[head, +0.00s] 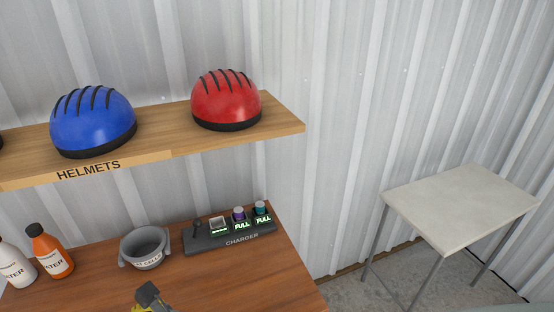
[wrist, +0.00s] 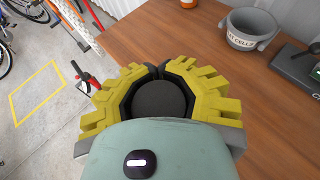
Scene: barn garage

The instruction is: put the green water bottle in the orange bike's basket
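My gripper (wrist: 155,70) has yellow fingers whose dark tips meet over the workbench; I see nothing between them. In the head view its tip (head: 148,293) shows at the bottom edge, in front of the grey cup. No green water bottle is in view. An orange bottle (head: 50,252) and a white bottle (head: 14,266), both with dark caps, stand at the left of the workbench. Part of an orange-red bike frame (wrist: 72,22) shows at the upper left of the wrist view, beyond the bench edge. No basket shows on it.
The wooden workbench (head: 95,287) holds a grey cup (head: 146,248) and a charger (head: 230,235). A shelf (head: 170,139) above carries blue (head: 92,120) and red (head: 226,99) helmets. A pale table (head: 465,205) stands right. Yellow floor lines (wrist: 38,92) mark open floor.

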